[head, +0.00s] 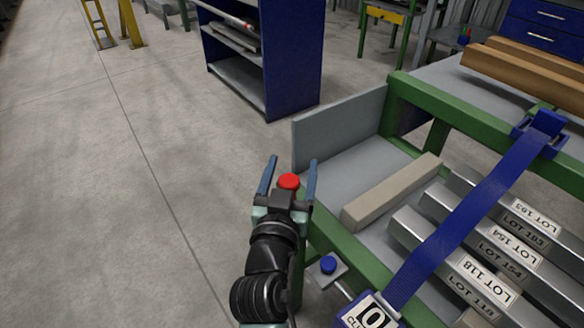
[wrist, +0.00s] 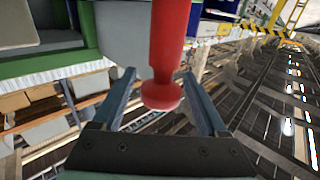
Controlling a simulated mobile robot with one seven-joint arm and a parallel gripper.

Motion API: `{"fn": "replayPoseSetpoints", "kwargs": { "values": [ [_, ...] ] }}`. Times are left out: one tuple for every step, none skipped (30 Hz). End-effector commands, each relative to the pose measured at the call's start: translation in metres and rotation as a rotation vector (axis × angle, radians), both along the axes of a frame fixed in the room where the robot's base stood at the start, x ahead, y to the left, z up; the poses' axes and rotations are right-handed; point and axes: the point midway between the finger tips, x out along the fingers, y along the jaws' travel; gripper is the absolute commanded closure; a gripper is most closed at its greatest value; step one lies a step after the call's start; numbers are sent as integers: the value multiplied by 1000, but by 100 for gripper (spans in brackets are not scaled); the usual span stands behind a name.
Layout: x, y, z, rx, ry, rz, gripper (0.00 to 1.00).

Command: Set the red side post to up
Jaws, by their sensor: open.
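The red side post shows its round red cap (head: 288,181) in the head view, at the near left corner of the green-framed table. In the wrist view the post (wrist: 168,45) is a red shaft ending in a wide knob. My gripper (head: 291,164) is open, with one blue finger on each side of the red cap in the picture. In the wrist view the knob also appears between the fingers, with gaps on both sides. Whether the post stands up or down I cannot tell.
A blue-capped post (head: 328,264) is on a bracket on the table's near side. The table holds a beige bar (head: 391,191), labelled grey bars (head: 487,276) and a blue strap (head: 470,212). A grey panel (head: 340,127) stands behind the red cap.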

Motion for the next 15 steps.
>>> {"fn": "replayPoseSetpoints", "kwargs": {
  "values": [
    [3,-1,0,0,-1,0,24],
    [4,-1,1,0,-1,0,24],
    [5,-1,0,0,-1,0,24],
    [6,-1,0,0,0,0,24],
    [6,-1,0,0,0,0,24],
    [6,-1,0,0,0,0,24],
    [6,-1,0,0,0,0,24],
    [6,-1,0,0,0,0,24],
    [6,-1,0,0,0,0,24],
    [6,-1,0,0,0,0,24],
    [6,-1,0,0,0,0,24],
    [6,-1,0,0,0,0,28],
    [6,-1,0,0,0,0,33],
    [6,-1,0,0,0,1,39],
    [6,-1,0,0,0,1,46]
  ]
}}
